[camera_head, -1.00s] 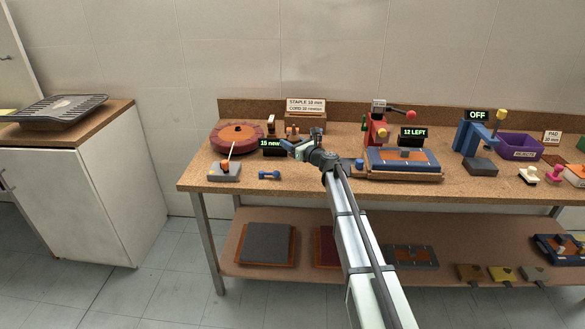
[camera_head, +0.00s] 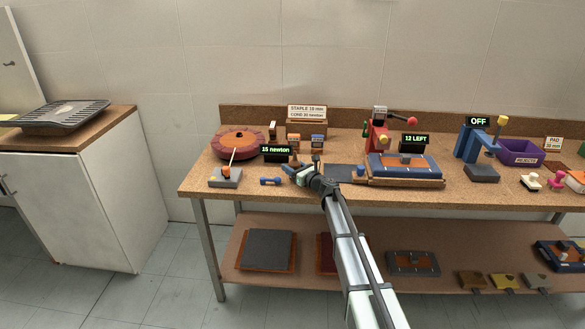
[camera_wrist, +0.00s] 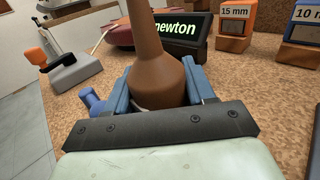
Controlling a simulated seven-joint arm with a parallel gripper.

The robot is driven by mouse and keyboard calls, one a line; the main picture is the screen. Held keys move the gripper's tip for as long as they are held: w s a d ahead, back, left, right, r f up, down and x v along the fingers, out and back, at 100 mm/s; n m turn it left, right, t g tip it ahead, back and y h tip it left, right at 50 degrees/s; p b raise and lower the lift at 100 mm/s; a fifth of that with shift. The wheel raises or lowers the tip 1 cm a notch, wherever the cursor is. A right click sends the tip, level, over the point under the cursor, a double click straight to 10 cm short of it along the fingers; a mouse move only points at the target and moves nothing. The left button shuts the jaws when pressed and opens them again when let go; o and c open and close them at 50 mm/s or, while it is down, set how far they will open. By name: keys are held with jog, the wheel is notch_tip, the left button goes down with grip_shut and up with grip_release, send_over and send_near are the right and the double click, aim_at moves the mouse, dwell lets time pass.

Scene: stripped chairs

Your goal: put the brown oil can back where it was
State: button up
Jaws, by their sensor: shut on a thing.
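The brown oil can (camera_wrist: 158,75) has a round body and a tapering neck, and stands close to upright between the blue fingers of my gripper (camera_wrist: 155,92) in the wrist view. My gripper is shut on it. The neck's top is cut off by the frame and the base is hidden. In the head view my gripper (camera_head: 298,171) is low over the front of the bench, and only a small brown part of the can (camera_head: 295,160) shows. I cannot tell whether the can touches the bench top.
The "15 newton" display (camera_head: 276,150) stands just behind the can. A blue dumbbell-shaped piece (camera_head: 271,181) and a grey switch box (camera_head: 226,178) lie left. Staple boxes (camera_head: 317,141) stand behind. A dark mat (camera_head: 343,172) and a blue fixture (camera_head: 405,165) are right.

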jog(key=shift+f, duration=0.1)
jog(key=o, duration=1.3)
jog(key=v, duration=1.2)
